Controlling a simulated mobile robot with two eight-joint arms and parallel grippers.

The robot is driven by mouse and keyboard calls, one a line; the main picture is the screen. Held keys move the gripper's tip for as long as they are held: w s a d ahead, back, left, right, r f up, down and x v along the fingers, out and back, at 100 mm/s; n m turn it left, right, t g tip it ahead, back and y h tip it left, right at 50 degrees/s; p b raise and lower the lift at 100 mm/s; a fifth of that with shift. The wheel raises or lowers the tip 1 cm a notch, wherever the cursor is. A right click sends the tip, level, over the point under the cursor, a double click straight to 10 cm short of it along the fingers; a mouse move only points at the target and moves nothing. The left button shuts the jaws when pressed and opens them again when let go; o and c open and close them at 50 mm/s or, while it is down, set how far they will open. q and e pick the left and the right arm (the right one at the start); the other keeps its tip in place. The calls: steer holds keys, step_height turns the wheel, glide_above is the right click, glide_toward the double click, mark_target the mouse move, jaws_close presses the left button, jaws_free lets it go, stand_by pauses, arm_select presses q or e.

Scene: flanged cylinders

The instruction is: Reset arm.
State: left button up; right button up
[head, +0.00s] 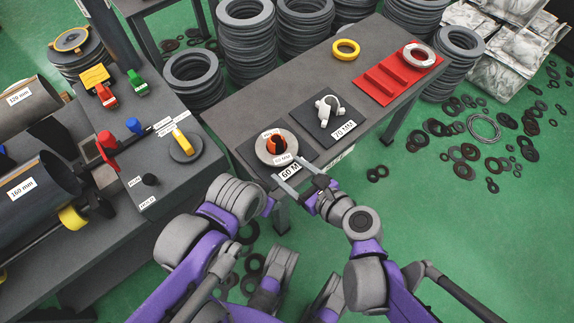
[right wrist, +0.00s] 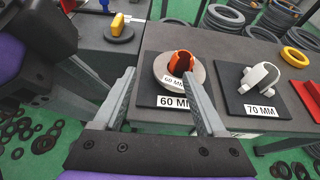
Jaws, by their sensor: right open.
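My right gripper (head: 288,172) is open and empty beside the front edge of the table. In the right wrist view its two fingers (right wrist: 161,70) are spread wide, pointing towards the dark 60 MM pad (right wrist: 148,90). On that pad lies a grey flanged ring (head: 264,152) labelled 60 MM, with an orange piece (head: 277,145) in its middle. The fingers appear apart from the ring. My left arm (head: 235,198) is folded at the lower left of the head view; I cannot make out its gripper.
The 70 MM pad (head: 323,129) holds a pale clamp-like piece (head: 328,109). A yellow ring (head: 345,49) and a red ribbed tray (head: 380,83) with a silver ring (head: 419,56) are farther along. A machine bench (head: 160,190) stands left. Ring stacks (head: 246,45) line the back.

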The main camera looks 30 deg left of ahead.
stand_by(0.4)
steer(key=s+d+f+n+h, duration=0.15)
steer(key=d+n+h, duration=0.25)
steer(key=d+n, duration=0.45)
steer(key=s+d+f+n+h, duration=0.1)
steer(key=s+d+n+h, duration=0.4)
steer(key=d, duration=0.7)
steer(key=d+f+n+h, duration=0.2)
steer(key=d+n+h, duration=0.1)
steer(key=d+n, duration=0.65)
arm_select(q)
step_height(320, 180, up, 24)
steer(key=w+t+p, duration=0.1)
steer(key=p, duration=2)
steer(key=shift+w, duration=0.25)
arm_select(e)
step_height(320, 180, up, 24)
steer(key=d+m, duration=0.1)
steer(key=d, duration=0.1)
steer(key=shift+w+d, duration=0.2)
steer(key=shift+w, duration=0.1)
